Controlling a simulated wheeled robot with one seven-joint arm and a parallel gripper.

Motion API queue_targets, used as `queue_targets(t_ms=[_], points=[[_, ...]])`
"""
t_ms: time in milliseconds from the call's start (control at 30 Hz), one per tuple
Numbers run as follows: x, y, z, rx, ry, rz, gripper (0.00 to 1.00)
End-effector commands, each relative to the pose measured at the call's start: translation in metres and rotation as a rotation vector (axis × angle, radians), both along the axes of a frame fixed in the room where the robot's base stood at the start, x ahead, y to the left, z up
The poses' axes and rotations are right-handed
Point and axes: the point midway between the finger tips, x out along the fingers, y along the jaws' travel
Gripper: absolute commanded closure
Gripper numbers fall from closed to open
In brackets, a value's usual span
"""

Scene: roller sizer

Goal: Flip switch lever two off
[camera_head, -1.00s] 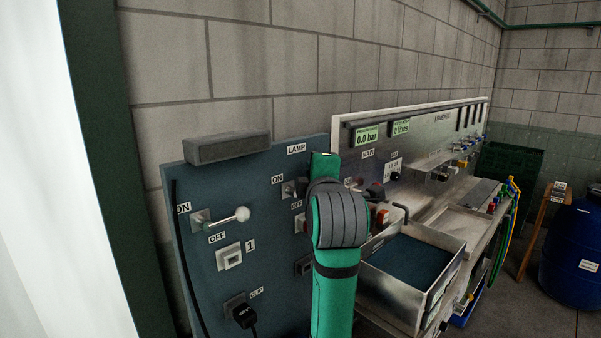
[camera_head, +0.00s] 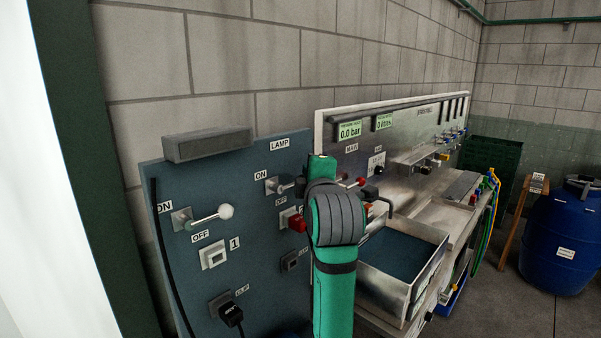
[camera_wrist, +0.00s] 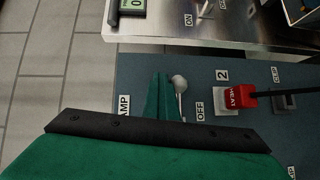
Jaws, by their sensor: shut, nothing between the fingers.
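Switch lever two (camera_head: 283,187) is on the blue panel (camera_head: 225,265), right of lever one (camera_head: 208,219). My arm partly hides it in the head view. In the wrist view its pale ball knob (camera_wrist: 179,84) shows beside the right side of my gripper (camera_wrist: 161,80). The gripper's green fingers are together and empty; whether they touch the lever I cannot tell. The OFF label (camera_wrist: 200,110) lies right of the knob, near the number 2 label (camera_wrist: 222,75). My gripper's fingertips are hidden in the head view.
A red HEAT plug (camera_wrist: 240,97) sits in the socket below lever two, close to the gripper. A grey box (camera_head: 208,145) tops the panel. A steel bench with an open drawer (camera_head: 440,260) stands to the right, and a blue barrel (camera_head: 560,240) beyond.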

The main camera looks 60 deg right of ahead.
Motion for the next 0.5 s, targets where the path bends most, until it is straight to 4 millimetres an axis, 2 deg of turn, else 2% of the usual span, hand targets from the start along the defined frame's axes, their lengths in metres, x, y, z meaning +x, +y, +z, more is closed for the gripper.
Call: queue_targets(t_ms=[500], points=[[0.0079,0.0104,0.0052,-0.004,0.002,0.017,1.0]])
